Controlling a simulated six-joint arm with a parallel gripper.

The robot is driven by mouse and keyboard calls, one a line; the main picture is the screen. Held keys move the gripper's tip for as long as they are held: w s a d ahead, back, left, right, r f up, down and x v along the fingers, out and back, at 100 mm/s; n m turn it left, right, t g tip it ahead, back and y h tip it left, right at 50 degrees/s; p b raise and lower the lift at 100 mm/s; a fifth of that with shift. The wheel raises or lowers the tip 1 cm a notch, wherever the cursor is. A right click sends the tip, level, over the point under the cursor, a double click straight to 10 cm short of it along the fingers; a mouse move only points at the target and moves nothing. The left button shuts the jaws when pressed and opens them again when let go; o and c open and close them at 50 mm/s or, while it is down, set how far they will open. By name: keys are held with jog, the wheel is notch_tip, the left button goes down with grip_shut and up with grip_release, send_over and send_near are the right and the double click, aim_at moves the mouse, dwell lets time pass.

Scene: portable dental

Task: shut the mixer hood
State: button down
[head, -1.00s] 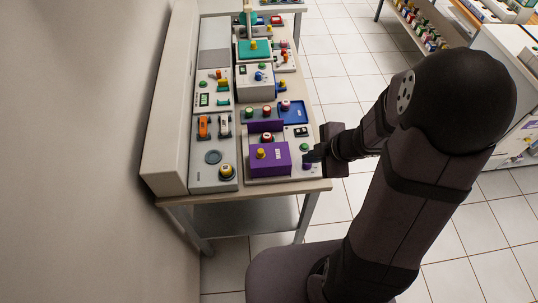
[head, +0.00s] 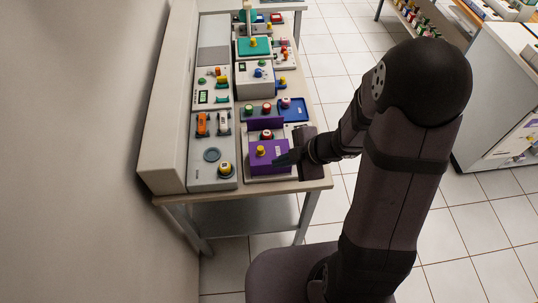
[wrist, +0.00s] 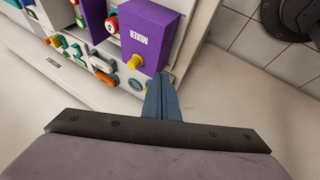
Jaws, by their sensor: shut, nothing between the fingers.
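The mixer is a purple box (head: 268,157) lettered MIXER, with a yellow knob (head: 260,151), near the front of the bench. An upright purple panel (head: 265,123) stands behind it, with an open gap between them. A red-topped jar (wrist: 112,23) shows in that gap. The box also shows in the wrist view (wrist: 148,35), with its knob (wrist: 134,62) to the left of my fingers. My gripper (wrist: 163,78) is shut and empty. Its fingertips are close to the box's edge beside the lettered face. I cannot tell whether they touch. In the head view my gripper (head: 279,158) partly covers the box's right side.
A grey unit (head: 213,158) with orange and white levers and a yellow knob stands left of the mixer. Jars with green and red lids and a blue tray (head: 294,112) lie behind it.

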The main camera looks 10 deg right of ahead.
aim_at(262, 153)
jog(key=w+a+f, duration=0.2)
jog(key=w, duration=0.1)
jog(key=shift+w+a+f, duration=0.15)
jog(key=shift+f, duration=0.2)
jog(key=shift+w+a+f+p, duration=0.1)
jog(key=shift+w+a+p, duration=0.15)
jog(key=shift+w+p, duration=0.5)
jog(key=shift+w, duration=0.15)
jog(key=shift+w, duration=0.15)
jog(key=shift+w+r, duration=0.2)
jog(key=shift+w, duration=0.1)
jog(key=w+p, duration=0.7)
jog(key=w, duration=0.2)
jog(key=shift+d, duration=0.1)
